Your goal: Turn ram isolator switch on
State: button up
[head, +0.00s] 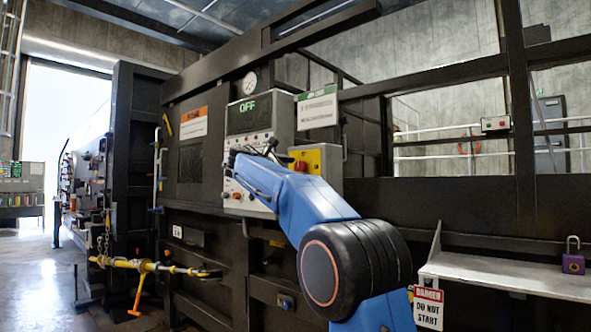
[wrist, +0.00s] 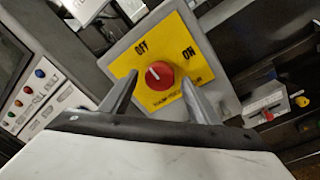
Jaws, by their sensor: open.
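The ram isolator switch is a red round knob (wrist: 160,75) on a yellow plate (wrist: 150,97) marked OFF at upper left and ON at right. The knob's white mark points to the upper left, toward OFF. In the head view, the red knob (head: 300,166) and yellow plate (head: 313,157) sit on a grey box right of the control panel. My gripper (wrist: 160,79) is open, with one finger on each side of the knob in the wrist view. I cannot tell whether the fingers touch it. In the head view, my gripper (head: 268,150) is in front of the panel, partly blocked by my arm.
The control panel (head: 249,115) shows a green OFF display. A shelf (head: 500,274) at right holds a purple padlock (head: 573,262), with a DANGER DO NOT START tag (head: 428,308) hanging nearby. A yellow bar (head: 145,265) sticks out at lower left. Open floor lies at far left.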

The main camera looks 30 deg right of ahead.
jog(key=shift+w+d, duration=0.1)
jog(key=shift+d, duration=0.15)
jog(key=c, duration=1)
jog(key=shift+c, duration=0.2)
